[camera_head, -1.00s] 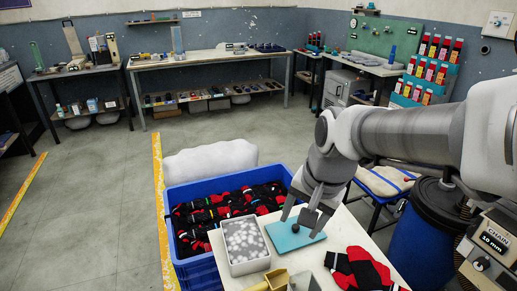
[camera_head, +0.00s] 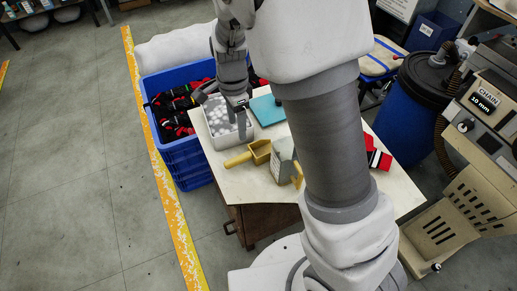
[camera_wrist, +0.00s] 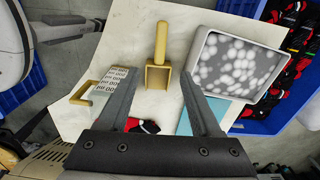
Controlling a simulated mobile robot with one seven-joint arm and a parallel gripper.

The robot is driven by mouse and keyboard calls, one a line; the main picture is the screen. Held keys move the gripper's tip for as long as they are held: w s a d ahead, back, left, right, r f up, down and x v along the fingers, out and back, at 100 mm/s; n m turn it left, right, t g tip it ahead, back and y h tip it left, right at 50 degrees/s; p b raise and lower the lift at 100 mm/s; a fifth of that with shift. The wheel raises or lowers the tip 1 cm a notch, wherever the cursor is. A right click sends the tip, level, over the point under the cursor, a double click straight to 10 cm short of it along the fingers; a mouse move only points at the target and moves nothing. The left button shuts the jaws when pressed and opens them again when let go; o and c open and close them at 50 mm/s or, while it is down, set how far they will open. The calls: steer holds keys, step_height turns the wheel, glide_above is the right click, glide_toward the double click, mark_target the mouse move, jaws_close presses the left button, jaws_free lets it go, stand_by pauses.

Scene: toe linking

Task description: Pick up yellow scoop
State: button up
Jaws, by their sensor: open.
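The yellow scoop (camera_head: 258,149) lies on the pale table top, beside a grey block with a yellow handle. In the wrist view the scoop (camera_wrist: 158,76) shows its open square head toward me and its handle pointing away. My gripper (camera_head: 222,108) is open and empty, over the tray of white balls in the head view. In the wrist view its two fingers (camera_wrist: 161,76) frame the scoop's head from above, apart from it. The grey block (camera_wrist: 106,88) with printed numbers is just left of the left finger.
The tray of white balls (camera_head: 215,130) stands on the table (camera_head: 250,195) near the gripper. A teal mat (camera_head: 266,109) lies behind. A blue crate (camera_head: 183,160) of dark socks adjoins the table. Red and black socks (camera_head: 377,155) lie at right, partly behind my arm.

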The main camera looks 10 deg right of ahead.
steer(key=b, duration=0.4)
glide_toward(238, 158)
steer(key=f, duration=0.5)
steer(key=shift+w+d+f, duration=0.1)
steer(key=shift+d+f, duration=0.05)
steer(key=shift+d, duration=0.2)
steer(key=shift+a+f+b, duration=0.2)
steer(key=shift+f+b, duration=0.4)
steer(key=shift+f, duration=0.75)
steer(key=shift+a+f+b, duration=0.2)
steer(key=shift+f+b, duration=0.35)
steer(key=shift+f, duration=0.8)
steer(key=shift+r, duration=0.1)
jaws_close()
